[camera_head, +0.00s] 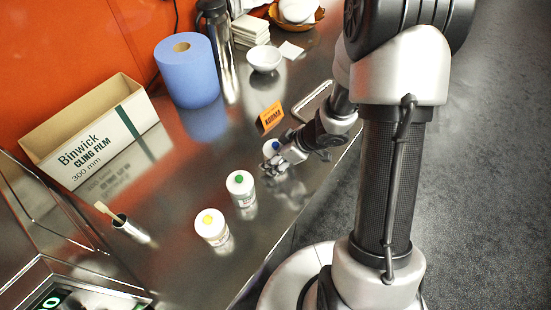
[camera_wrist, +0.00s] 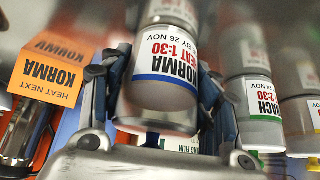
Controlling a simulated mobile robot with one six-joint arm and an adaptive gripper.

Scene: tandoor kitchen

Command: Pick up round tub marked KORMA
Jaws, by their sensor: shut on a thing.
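The round KORMA tub (camera_wrist: 165,92) is white with a blue-edged label reading KORMA, HEAT 1:30. It appears upside down in the wrist view, between the two fingers of my gripper (camera_wrist: 158,105). In the head view, the tub's blue-marked lid (camera_head: 271,147) shows just beyond my gripper (camera_head: 274,164), which hides most of its body. My gripper is shut on the tub from its sides. I cannot tell whether its base is clear of the steel counter.
A green-dotted tub (camera_head: 240,184) and a yellow-dotted tub (camera_head: 211,224) stand nearby on the counter (camera_head: 165,200). An orange KORMA card (camera_head: 271,117) stands behind my gripper. A blue paper roll (camera_head: 188,75), cling film box (camera_head: 90,135) and white bowl (camera_head: 264,58) stand farther back.

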